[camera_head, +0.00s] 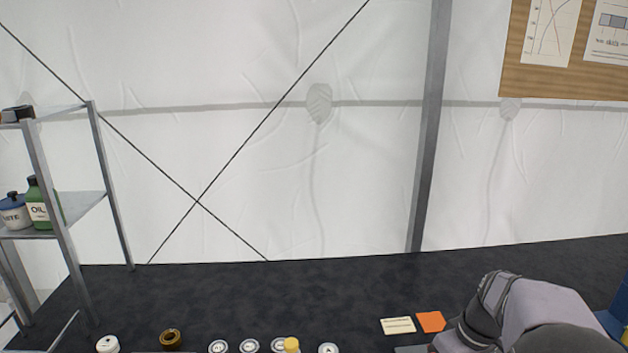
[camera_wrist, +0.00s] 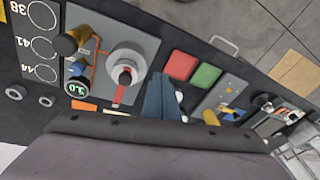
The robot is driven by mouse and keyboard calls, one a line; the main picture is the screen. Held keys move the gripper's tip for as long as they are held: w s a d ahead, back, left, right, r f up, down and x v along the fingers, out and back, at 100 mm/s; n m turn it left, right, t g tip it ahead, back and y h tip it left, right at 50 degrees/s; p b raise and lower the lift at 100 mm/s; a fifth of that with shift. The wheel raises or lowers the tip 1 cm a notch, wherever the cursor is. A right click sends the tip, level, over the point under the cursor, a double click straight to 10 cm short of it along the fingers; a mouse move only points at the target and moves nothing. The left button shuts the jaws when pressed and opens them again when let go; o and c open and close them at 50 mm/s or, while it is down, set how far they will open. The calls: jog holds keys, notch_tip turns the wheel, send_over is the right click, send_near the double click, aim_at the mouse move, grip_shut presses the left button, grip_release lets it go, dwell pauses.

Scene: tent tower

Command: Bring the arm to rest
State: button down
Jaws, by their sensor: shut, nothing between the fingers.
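My arm shows at the lower right of the head view, over the dark surface. Its gripper end cannot be made out there. In the wrist view, the large grey body of my wrist fills the bottom. My gripper (camera_wrist: 161,78) shows as two blue-grey fingers rising from behind that body. The fingers are together, with nothing seen between them. They point towards a dark panel and sit between a grey plate with a round fitting (camera_wrist: 127,66) and the red square (camera_wrist: 180,65). Whether they touch anything cannot be told.
The head view shows a metal shelf (camera_head: 79,206) at left, with a green oil bottle (camera_head: 37,207). Round discs, a brown ring (camera_head: 171,340), a cream card (camera_head: 398,325) and an orange card (camera_head: 431,321) lie along the front. The wrist view shows a green square (camera_wrist: 206,75).

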jog(key=s+a+f+m+h, duration=0.1)
jog(key=s+a+f, duration=0.2)
jog(key=s+a, duration=0.3)
jog(key=s+a+f+m+g, duration=0.1)
jog(key=s+a+f+m, duration=0.1)
jog(key=s+a, duration=0.5)
jog(key=shift+s+a+f+g+h, duration=0.15)
jog(key=shift+a+f+g+h, duration=0.2)
jog(key=shift+a+f, duration=0.25)
dwell(5.0)
notch_tip(320, 180, down, 10)
jog(key=b, duration=1)
